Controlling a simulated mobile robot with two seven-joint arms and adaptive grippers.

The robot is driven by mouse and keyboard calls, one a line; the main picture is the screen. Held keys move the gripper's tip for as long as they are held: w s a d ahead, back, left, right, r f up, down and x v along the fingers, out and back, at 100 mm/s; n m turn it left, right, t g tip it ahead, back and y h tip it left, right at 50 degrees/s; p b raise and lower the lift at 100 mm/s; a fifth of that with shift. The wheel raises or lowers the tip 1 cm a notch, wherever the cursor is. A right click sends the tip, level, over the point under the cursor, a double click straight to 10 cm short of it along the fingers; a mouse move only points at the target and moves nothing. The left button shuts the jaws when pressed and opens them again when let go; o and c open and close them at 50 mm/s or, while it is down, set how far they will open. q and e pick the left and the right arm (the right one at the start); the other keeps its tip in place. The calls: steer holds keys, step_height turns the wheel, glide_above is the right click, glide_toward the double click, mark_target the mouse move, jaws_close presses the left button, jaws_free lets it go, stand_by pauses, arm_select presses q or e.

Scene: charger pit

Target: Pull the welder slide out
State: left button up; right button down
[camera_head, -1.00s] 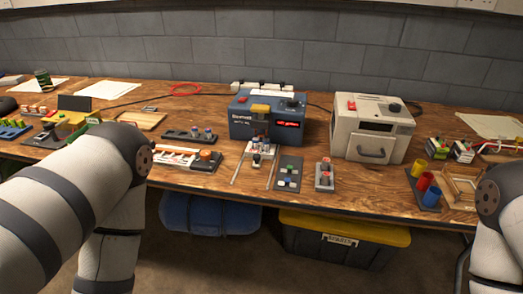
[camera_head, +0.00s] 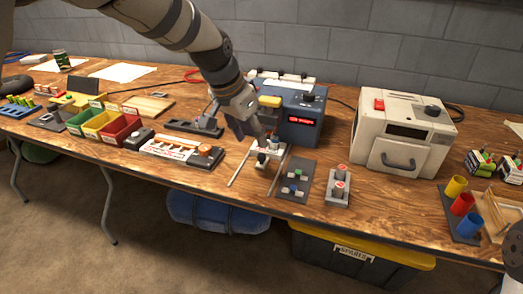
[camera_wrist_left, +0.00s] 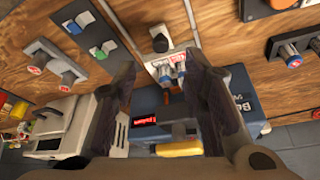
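The blue welder (camera_head: 304,122) stands at the back of the bench with a red display and a yellow top part. Its pale slide (camera_head: 268,158) sits at its front, between two thin rails that run toward the bench edge. My left gripper (camera_head: 256,138) reaches down over the slide from the left and partly hides it and the welder's front. In the left wrist view the slide (camera_wrist_left: 152,58), with its black knob (camera_wrist_left: 159,38) and small blue-and-silver parts, lies between the spread fingers of the gripper (camera_wrist_left: 162,82). I see no clear contact.
A grey pad with coloured blocks (camera_head: 297,179) and a plate with two red-topped posts (camera_head: 339,184) lie right of the rails. A white oven-like box (camera_head: 404,130) stands farther right. Coloured bins (camera_head: 101,122) stand at left. The bench's front edge is close.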

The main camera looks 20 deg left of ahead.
mark_target(261, 155)
arm_select(q)
steer(key=b+x, duration=0.1)
steer(key=x, duration=0.6)
steer(key=shift+w+f, duration=0.15)
steer(key=shift+f, duration=0.2)
steer(key=shift+c, duration=0.3)
jaws_close()
